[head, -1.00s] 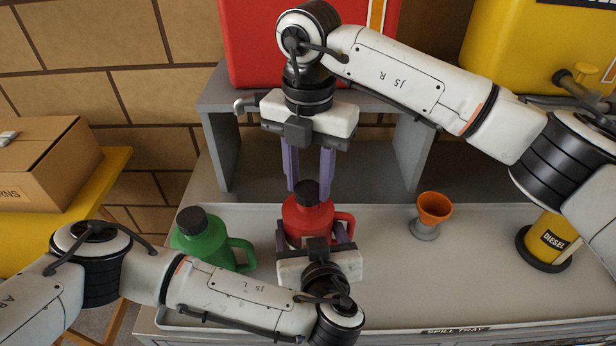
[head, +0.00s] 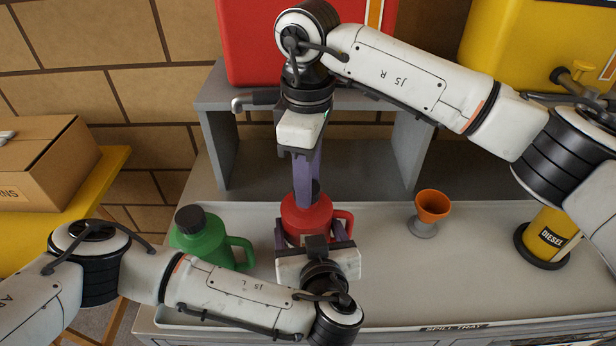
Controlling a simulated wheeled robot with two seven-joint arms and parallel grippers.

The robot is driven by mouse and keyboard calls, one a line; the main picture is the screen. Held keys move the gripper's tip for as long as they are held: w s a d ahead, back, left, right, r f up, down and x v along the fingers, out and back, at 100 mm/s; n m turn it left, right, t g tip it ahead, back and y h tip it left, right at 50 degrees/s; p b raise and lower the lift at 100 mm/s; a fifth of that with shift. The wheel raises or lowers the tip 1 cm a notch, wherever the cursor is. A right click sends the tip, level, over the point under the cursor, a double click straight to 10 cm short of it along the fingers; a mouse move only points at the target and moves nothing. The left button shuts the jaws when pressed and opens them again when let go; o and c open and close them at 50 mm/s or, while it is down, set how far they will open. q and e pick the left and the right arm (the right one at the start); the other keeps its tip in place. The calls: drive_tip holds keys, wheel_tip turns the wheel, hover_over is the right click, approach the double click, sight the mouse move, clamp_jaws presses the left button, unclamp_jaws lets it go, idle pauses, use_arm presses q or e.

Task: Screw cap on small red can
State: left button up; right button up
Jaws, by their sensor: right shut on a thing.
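The small red can (head: 305,220) stands upright on the grey spill tray, its handle to the right. My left gripper (head: 314,232) comes from the front, with one finger on each side of the can's body, shut on it. My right gripper (head: 308,194) points down from above and is shut on the black cap (head: 316,188) at the top of the can. The fingers hide most of the cap, and how far it is threaded cannot be seen.
A green can (head: 203,240) with a black cap stands close on the left. An orange funnel (head: 432,205) and a yellow diesel container (head: 547,240) stand on the right of the spill tray (head: 400,290). A grey shelf (head: 222,150) rises behind. The tray's middle right is free.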

drive_tip(key=o, duration=1)
drive_tip(key=shift+r, duration=0.15)
drive_tip(key=shift+r, duration=2.15)
drive_tip(key=shift+c, duration=0.4)
